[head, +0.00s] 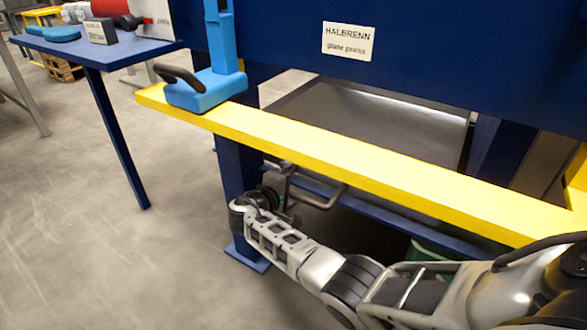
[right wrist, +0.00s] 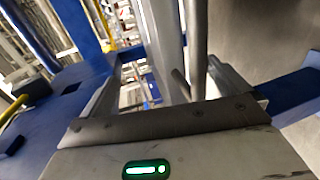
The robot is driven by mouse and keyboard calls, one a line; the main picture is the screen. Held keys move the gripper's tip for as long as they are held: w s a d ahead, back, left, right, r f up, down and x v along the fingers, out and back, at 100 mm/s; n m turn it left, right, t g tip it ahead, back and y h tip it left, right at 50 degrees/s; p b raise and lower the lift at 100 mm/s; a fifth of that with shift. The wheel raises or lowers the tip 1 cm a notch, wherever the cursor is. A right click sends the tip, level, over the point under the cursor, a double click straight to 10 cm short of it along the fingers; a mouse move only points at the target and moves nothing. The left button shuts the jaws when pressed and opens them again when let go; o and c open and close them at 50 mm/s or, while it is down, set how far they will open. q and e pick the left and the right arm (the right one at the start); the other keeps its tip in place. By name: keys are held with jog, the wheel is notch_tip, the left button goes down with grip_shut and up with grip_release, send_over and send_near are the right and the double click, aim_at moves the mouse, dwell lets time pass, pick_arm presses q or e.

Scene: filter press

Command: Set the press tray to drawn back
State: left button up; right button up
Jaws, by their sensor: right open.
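The grey tray (head: 365,118) shows under the blue press, behind the yellow rail. A grey bar handle (head: 322,200) sticks out below the rail near the blue leg; I cannot see how it joins the tray. My right gripper (head: 283,188) is below the rail at the handle's left end, its fingers partly hidden by the rail and dark against the leg. In the right wrist view my right gripper (right wrist: 165,85) is open, with grey metal bars (right wrist: 163,40) showing between and beyond its fingers. I cannot tell if it touches them. My left gripper is out of view.
The yellow rail (head: 350,160) runs close above my right arm. A blue clamp-like block (head: 205,90) with a dark handle sits on its left end. A blue leg (head: 238,165) stands beside the gripper. A blue side table (head: 90,50) holds small items. Floor at left is clear.

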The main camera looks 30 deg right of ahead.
jog(key=r+p, duration=0.2)
jog(key=r, duration=0.1)
jog(key=a+r+p, duration=0.1)
jog(key=r, duration=0.1)
jog(key=shift+s+r, duration=0.15)
jog(key=shift+s, duration=0.2)
jog(key=shift+c, duration=0.3)
jog(key=shift+s+a+r+p, duration=0.55)
jog(key=shift+s+p, duration=0.25)
jog(key=shift+p, duration=0.2)
jog(key=c, duration=0.9)
pick_arm(q)
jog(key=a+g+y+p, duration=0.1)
jog(key=p, duration=0.1)
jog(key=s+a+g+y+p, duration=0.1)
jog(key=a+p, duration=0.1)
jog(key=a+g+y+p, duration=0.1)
jog(key=p, duration=0.1)
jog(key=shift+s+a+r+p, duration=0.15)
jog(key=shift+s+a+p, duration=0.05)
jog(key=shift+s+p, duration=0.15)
pick_arm(e)
jog(key=shift+o, duration=0.2)
jog(key=s+a+r, duration=0.1)
jog(key=s+a, duration=0.2)
jog(key=s, duration=0.3)
jog(key=shift+s+a+r, duration=0.25)
jog(key=shift+s, duration=0.05)
